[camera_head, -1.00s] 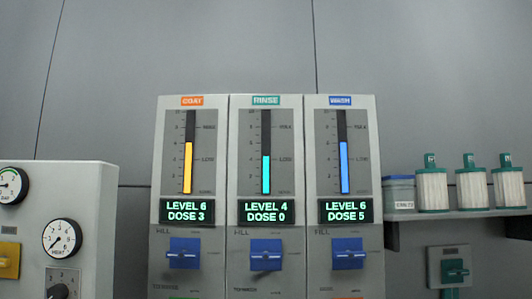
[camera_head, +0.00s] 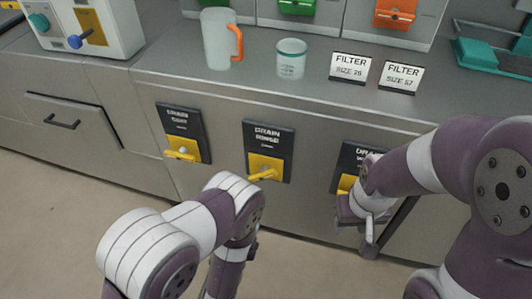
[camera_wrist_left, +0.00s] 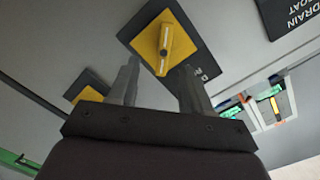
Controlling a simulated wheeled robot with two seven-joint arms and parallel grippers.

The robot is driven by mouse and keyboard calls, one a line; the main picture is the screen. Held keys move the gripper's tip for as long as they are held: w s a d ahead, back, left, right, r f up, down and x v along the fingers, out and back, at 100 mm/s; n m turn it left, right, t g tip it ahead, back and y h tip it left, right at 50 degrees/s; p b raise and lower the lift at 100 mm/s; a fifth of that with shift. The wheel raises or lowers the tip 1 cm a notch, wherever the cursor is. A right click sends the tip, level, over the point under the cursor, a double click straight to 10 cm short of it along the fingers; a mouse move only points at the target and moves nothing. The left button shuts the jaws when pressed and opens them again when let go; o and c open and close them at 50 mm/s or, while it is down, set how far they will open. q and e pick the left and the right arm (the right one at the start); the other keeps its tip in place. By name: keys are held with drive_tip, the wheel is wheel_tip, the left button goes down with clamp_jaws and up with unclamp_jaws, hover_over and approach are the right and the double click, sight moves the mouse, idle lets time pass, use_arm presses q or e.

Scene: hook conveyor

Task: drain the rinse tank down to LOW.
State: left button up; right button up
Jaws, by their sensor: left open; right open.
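The drain rinse valve (camera_head: 266,168) is a yellow plate and handle on a dark labelled panel, in the middle of the counter front in the head view. Its handle lies roughly sideways. In the left wrist view, a yellow valve (camera_wrist_left: 163,42), apparently the rinse one, sits just beyond the fingertips. My left gripper (camera_wrist_left: 158,78) is open and empty, with a visible gap to that valve. In the head view its fingers are hidden behind my arm. My right gripper (camera_head: 357,226) is open in front of the drain wash panel (camera_head: 358,160), partly covering it.
The drain coat valve (camera_head: 183,148) is left of the rinse valve. A jug (camera_head: 217,40), a jar (camera_head: 291,60) and two filter cards (camera_head: 350,67) stand on the counter (camera_head: 170,68). A drawer handle (camera_head: 62,122) sticks out at left. Small displays (camera_wrist_left: 235,108) are unreadable in the wrist view.

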sight(263, 178)
use_arm(q)
drive_tip(key=shift+t+h, duration=0.3)
drive_tip(key=shift+h, duration=0.1)
drive_tip(key=b+x, duration=0.1)
drive_tip(key=x, duration=0.3)
drive_tip(key=r+b+x, duration=0.1)
drive_tip(key=x, duration=0.3)
drive_tip(key=b+x, duration=0.1)
drive_tip(key=x, duration=0.3)
drive_tip(key=shift+s+d+r, duration=0.15)
drive_tip(key=shift+d, duration=0.2)
drive_tip(key=shift+w+d, duration=0.1)
drive_tip(key=shift+w, duration=0.25)
drive_tip(key=shift+r, duration=0.1)
use_arm(e)
drive_tip(key=f, duration=0.3)
drive_tip(key=shift+w+f, duration=0.1)
drive_tip(key=shift+w, duration=0.1)
use_arm(q)
clamp_jaws()
